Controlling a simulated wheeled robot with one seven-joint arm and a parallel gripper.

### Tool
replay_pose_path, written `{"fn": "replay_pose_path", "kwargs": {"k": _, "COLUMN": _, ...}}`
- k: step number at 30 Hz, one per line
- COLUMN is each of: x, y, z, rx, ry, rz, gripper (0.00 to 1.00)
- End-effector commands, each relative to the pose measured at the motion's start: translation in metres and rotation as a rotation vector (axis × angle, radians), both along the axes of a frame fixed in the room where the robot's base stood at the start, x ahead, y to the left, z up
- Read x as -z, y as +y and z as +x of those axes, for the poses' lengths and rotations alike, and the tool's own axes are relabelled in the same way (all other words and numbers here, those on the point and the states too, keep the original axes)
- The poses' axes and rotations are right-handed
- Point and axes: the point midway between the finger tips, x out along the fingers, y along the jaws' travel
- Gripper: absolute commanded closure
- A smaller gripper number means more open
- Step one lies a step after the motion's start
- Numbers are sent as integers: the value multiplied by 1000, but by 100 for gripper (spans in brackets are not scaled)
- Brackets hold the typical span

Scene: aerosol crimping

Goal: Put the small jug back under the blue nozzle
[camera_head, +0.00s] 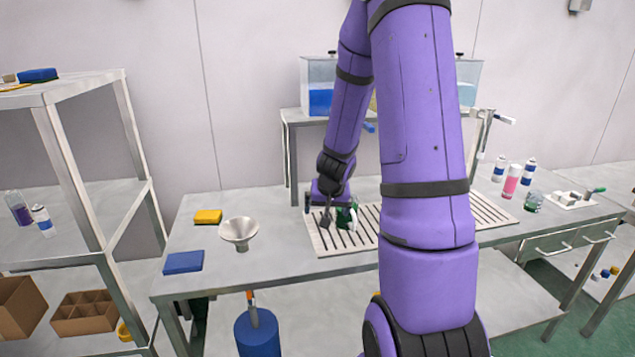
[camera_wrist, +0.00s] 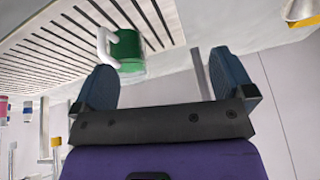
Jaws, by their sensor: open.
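A small jug (camera_head: 347,218) with green contents and a pale handle stands on the slatted drip tray (camera_head: 325,243), partly hidden by my gripper. It also shows in the wrist view (camera_wrist: 129,52), just beyond my fingers, with its white handle on the left. My gripper (camera_head: 333,216) is low over the tray's left part, beside the jug. In the wrist view my gripper (camera_wrist: 163,72) is open, with nothing held between its fingers. A blue nozzle (camera_head: 369,127) shows at the shelf edge beside the tank with blue liquid (camera_head: 320,101); my arm hides part of that area.
A metal funnel (camera_head: 239,232), a yellow sponge (camera_head: 208,216) and a blue cloth (camera_head: 183,262) lie left of the tray. Spray cans (camera_head: 512,181) and a glass beaker (camera_head: 533,202) stand at the right. A raised shelf (camera_head: 291,117) stands behind.

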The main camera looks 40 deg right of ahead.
Motion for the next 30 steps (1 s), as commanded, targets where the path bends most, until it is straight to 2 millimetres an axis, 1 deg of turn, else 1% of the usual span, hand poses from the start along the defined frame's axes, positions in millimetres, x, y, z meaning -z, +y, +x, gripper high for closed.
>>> {"fn": "replay_pose_path", "kwargs": {"k": 1, "x": -22, "y": 17, "z": 6, "rx": -48, "ry": -26, "rz": 2, "gripper": 0}}
{"fn": "replay_pose_path", "kwargs": {"k": 4, "x": -57, "y": 49, "z": 10, "rx": -130, "ry": -53, "rz": 18, "gripper": 0}}
{"fn": "replay_pose_path", "kwargs": {"k": 7, "x": -89, "y": 82, "z": 7, "rx": -212, "ry": -71, "rz": 30, "gripper": 0}}
{"fn": "replay_pose_path", "kwargs": {"k": 9, "x": -110, "y": 103, "z": 3, "rx": -267, "ry": -80, "rz": 35, "gripper": 0}}
{"fn": "replay_pose_path", "kwargs": {"k": 11, "x": -127, "y": 122, "z": -4, "rx": -313, "ry": -83, "rz": 40, "gripper": 0}}
{"fn": "replay_pose_path", "kwargs": {"k": 12, "x": -138, "y": 133, "z": -10, "rx": -341, "ry": -84, "rz": 42, "gripper": 0}}
{"fn": "replay_pose_path", "kwargs": {"k": 14, "x": -153, "y": 150, "z": -19, "rx": -385, "ry": -85, "rz": 42, "gripper": 0}}
{"fn": "replay_pose_path", "kwargs": {"k": 15, "x": -163, "y": 161, "z": -26, "rx": -413, "ry": -84, "rz": 41, "gripper": 0}}
{"fn": "replay_pose_path", "kwargs": {"k": 17, "x": -177, "y": 176, "z": -38, "rx": -453, "ry": -81, "rz": 39, "gripper": 0}}
{"fn": "replay_pose_path", "kwargs": {"k": 21, "x": -205, "y": 207, "z": -70, "rx": -539, "ry": -68, "rz": 26, "gripper": 0}}
{"fn": "replay_pose_path", "kwargs": {"k": 23, "x": -215, "y": 218, "z": -86, "rx": -571, "ry": -60, "rz": 15, "gripper": 0}}
{"fn": "replay_pose_path", "kwargs": {"k": 27, "x": -236, "y": 238, "z": -125, "rx": -635, "ry": -43, "rz": -13, "gripper": 0}}
{"fn": "replay_pose_path", "kwargs": {"k": 30, "x": -246, "y": 246, "z": -153, "rx": -669, "ry": -29, "rz": -37, "gripper": 0}}
